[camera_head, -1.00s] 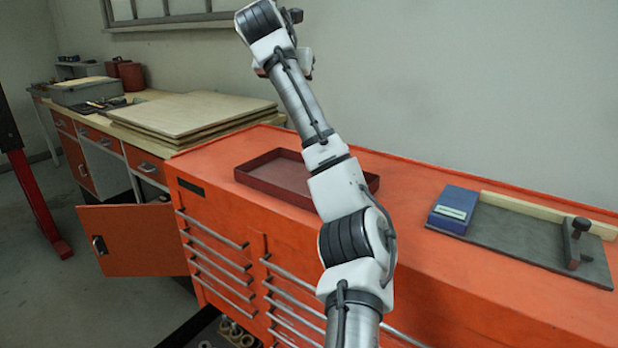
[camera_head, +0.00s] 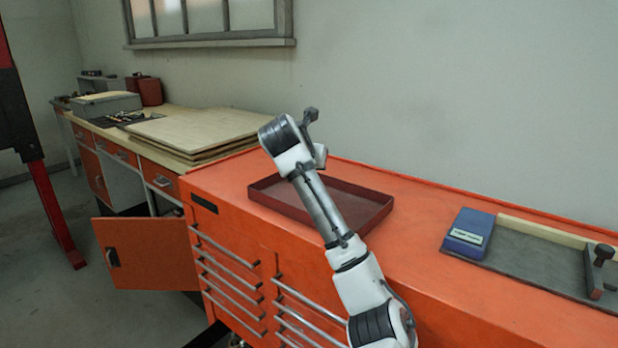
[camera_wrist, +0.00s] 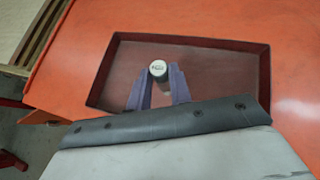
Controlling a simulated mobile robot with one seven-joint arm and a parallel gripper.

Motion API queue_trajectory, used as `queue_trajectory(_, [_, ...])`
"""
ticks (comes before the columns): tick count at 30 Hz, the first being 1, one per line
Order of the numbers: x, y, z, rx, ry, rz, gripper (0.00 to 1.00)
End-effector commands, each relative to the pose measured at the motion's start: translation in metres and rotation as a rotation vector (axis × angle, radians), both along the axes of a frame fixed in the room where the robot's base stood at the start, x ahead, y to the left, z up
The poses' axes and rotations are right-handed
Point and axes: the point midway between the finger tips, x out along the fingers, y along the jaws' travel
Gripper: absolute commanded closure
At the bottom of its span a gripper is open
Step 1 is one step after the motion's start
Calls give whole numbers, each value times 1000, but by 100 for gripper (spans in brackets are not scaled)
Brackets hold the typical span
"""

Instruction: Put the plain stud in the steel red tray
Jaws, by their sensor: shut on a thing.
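The red steel tray (camera_head: 362,200) lies on the orange cabinet top, partly hidden behind my arm in the head view. In the wrist view the tray (camera_wrist: 218,68) spreads out beneath my gripper. My gripper (camera_wrist: 160,90) is shut on the plain stud (camera_wrist: 158,70). The stud shows as a round, pale end with a dark rim between the two bluish fingers. In the wrist view, stud and fingertips lie within the tray's outline. The height above its floor is hard to tell. In the head view the stud cannot be made out.
A grey plate with a blue block (camera_head: 468,233) and a wooden strip (camera_head: 545,235) lies to the right on the cabinet top (camera_head: 420,225). Stacked boards (camera_head: 205,130) lie on the bench at left. A cabinet door (camera_head: 150,254) stands open below. The wall rises behind.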

Motion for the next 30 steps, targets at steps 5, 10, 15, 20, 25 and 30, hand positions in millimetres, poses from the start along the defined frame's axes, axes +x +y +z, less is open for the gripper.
queue_trajectory(5, [0, 0, -21, 1, 1, 1, 100])
queue_trajectory(10, [0, 1, -36, 0, -1, 2, 100])
queue_trajectory(15, [0, 0, -36, -1, -2, 1, 100])
queue_trajectory(20, [0, 0, -40, -1, 1, 1, 77])
queue_trajectory(25, [0, 0, -39, -1, 1, 1, 58])
queue_trajectory(30, [0, 0, -39, -1, 1, 1, 58])
